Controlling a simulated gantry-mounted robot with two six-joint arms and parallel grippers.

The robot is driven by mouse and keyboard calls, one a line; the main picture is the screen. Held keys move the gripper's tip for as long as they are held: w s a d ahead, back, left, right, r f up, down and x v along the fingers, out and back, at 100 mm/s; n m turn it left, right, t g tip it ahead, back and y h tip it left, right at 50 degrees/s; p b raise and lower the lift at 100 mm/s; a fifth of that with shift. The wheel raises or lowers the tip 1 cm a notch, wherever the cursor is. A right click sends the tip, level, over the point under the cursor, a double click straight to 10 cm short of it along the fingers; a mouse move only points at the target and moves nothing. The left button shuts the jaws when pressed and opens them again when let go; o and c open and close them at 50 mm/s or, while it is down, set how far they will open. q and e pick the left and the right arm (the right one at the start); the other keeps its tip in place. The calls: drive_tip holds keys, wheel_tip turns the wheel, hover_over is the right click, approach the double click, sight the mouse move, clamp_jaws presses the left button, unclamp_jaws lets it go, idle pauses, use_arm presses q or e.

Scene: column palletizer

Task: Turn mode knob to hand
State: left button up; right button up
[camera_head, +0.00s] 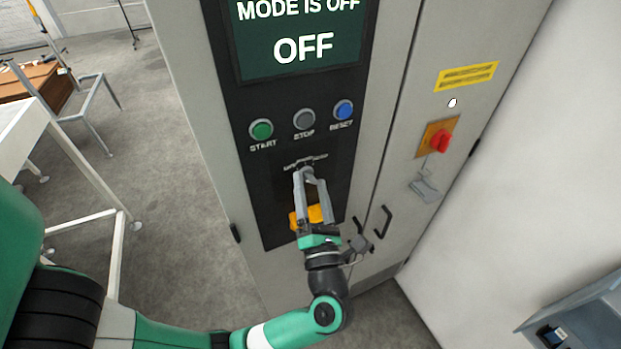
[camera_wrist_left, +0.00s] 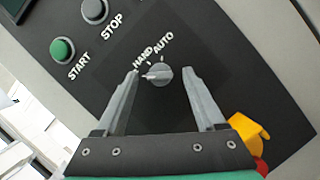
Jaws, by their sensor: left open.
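The mode knob (camera_wrist_left: 160,75) is a small grey knob on the black panel, with a light mark on its left side in the left wrist view. The labels HAND and AUTO stand above it; any label left of HAND is hidden by a finger. My left gripper (camera_wrist_left: 160,77) is open, its fingertips on either side of the knob. The screen (camera_head: 303,45) reads "MODE IS OFF" and "OFF".
Above the knob are the green START (camera_head: 261,129), grey STOP (camera_head: 304,119) and blue RESET (camera_head: 343,110) buttons. A yellow part (camera_head: 297,217) sits below, partly behind my gripper. A red switch (camera_head: 440,141) and a black door handle (camera_head: 382,222) are to the right.

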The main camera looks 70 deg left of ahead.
use_arm(q)
drive_tip(key=shift+w+a+r, duration=0.15)
drive_tip(key=shift+a+r, duration=0.05)
drive_tip(key=shift+a, duration=0.5)
drive_tip(key=shift+c, duration=0.3)
clamp_jaws()
drive_tip(key=shift+r+p, duration=0.15)
drive_tip(key=shift+p, duration=0.45)
drive_tip(key=m+h+p, duration=0.1)
drive_tip(key=m+p, duration=0.2)
drive_tip(key=p, duration=0.2)
drive_tip(key=m+t+h+p, duration=0.1)
drive_tip(key=m+p, duration=0.2)
drive_tip(key=p, duration=0.3)
drive_tip(key=m+t+h+p, duration=0.1)
drive_tip(key=m+p, duration=0.2)
drive_tip(key=p, duration=0.3)
drive_tip(key=shift+r+m+h, duration=0.3)
drive_tip(key=shift+m, duration=0.1)
drive_tip(key=shift+f+m+p, duration=0.25)
drive_tip(key=shift+m+p, duration=0.35)
drive_tip(key=shift+p, duration=0.3)
